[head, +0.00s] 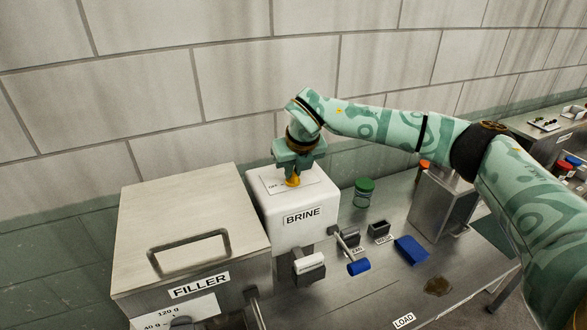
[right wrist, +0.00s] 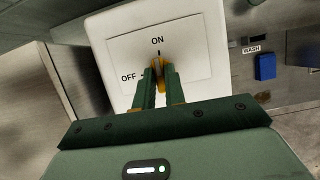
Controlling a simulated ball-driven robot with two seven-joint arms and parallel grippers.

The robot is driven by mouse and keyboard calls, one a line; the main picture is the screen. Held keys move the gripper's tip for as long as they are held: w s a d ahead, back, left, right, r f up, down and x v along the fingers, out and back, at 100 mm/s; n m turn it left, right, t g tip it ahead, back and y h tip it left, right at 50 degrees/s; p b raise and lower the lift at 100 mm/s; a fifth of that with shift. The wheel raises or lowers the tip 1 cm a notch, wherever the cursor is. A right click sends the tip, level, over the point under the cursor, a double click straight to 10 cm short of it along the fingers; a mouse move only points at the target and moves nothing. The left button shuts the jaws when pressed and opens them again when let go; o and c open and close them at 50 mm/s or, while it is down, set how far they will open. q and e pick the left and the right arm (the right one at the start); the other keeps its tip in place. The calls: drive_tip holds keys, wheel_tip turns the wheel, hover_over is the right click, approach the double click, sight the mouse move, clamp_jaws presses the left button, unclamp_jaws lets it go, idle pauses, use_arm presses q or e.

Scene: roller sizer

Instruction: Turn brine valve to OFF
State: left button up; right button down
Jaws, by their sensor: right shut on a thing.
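The brine unit (head: 298,221) is a white box labelled BRINE, standing beside the filler. Its yellow valve knob (head: 293,181) sits on a plate on top. In the right wrist view the plate (right wrist: 192,52) carries the marks ON and OFF, and the yellow knob (right wrist: 157,66) lies close to the ON mark, with OFF to its left. My right gripper (head: 292,170) comes down from above and is shut on the knob; its fingers (right wrist: 160,84) hide part of it. My left gripper is not in view.
The metal filler box (head: 185,215) with a lid handle stands left of the brine unit. Bench surface near the LOAD label (head: 403,320) is mostly clear.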

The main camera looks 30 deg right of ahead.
drive_tip(key=n+y, duration=0.1)
drive_tip(key=n, duration=0.1)
drive_tip(key=n+p, duration=0.1)
drive_tip(key=n, duration=0.1)
drive_tip(key=shift+d+r+n+y, duration=0.15)
drive_tip(key=shift+d+n+y, duration=0.05)
drive_tip(key=shift+n+y, duration=0.2)
drive_tip(key=n+p, duration=0.1)
drive_tip(key=n, duration=0.1)
drive_tip(key=n+g+y, duration=0.1)
drive_tip(key=n, duration=0.1)
drive_tip(key=shift+w+n+y+p, duration=0.15)
drive_tip(key=shift+n+y+p, duration=0.15)
drive_tip(key=shift+p, duration=0.1)
drive_tip(key=n+g, duration=0.1)
drive_tip(key=n, duration=0.1)
drive_tip(key=shift+d+n+y+p, duration=0.1)
drive_tip(key=shift+n+y+p, duration=0.2)
drive_tip(key=shift+y+p, duration=0.1)
drive_tip(key=n, duration=0.2)
drive_tip(key=shift+w+n+g, duration=0.1)
drive_tip(key=shift+n+g, duration=0.2)
drive_tip(key=shift+g, duration=0.1)
drive_tip(key=shift+w+n+g+y, duration=0.1)
drive_tip(key=shift+n+g+y, duration=0.35)
drive_tip(key=shift+n, duration=0.85)
drive_tip(key=c, duration=1.5)
unclamp_jaws()
drive_tip(key=shift+o, duration=0.2)
drive_tip(key=shift+d, duration=0.1)
